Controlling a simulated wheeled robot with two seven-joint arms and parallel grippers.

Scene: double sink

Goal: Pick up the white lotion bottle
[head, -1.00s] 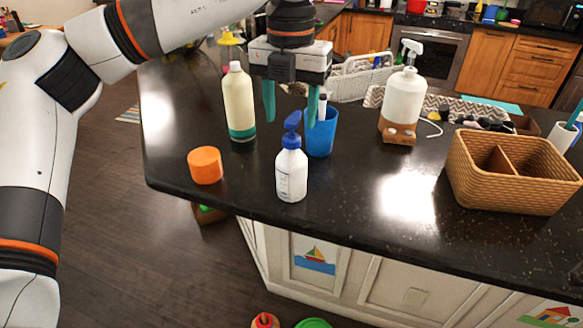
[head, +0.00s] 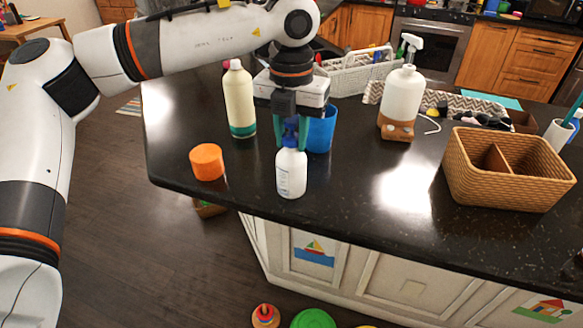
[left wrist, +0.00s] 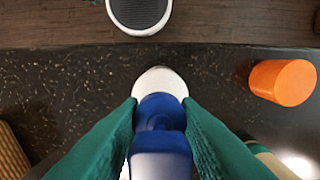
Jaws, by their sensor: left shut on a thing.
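The white lotion bottle (head: 291,174) with a blue pump top stands upright on the dark counter near its front edge. My left gripper (head: 290,138) is above it, its green fingers on either side of the blue pump and shut on it. In the left wrist view the blue pump (left wrist: 160,125) sits between the two green fingers, with the white shoulder of the bottle (left wrist: 160,80) beyond. The bottle's base appears to rest on the counter. My right gripper is not in view.
An orange cylinder (head: 207,162) stands to the left, a cream bottle (head: 239,100) behind left, and a blue cup (head: 321,130) close behind right. A spray bottle (head: 403,98) and a wicker basket (head: 508,172) stand farther right. Counter between bottle and basket is clear.

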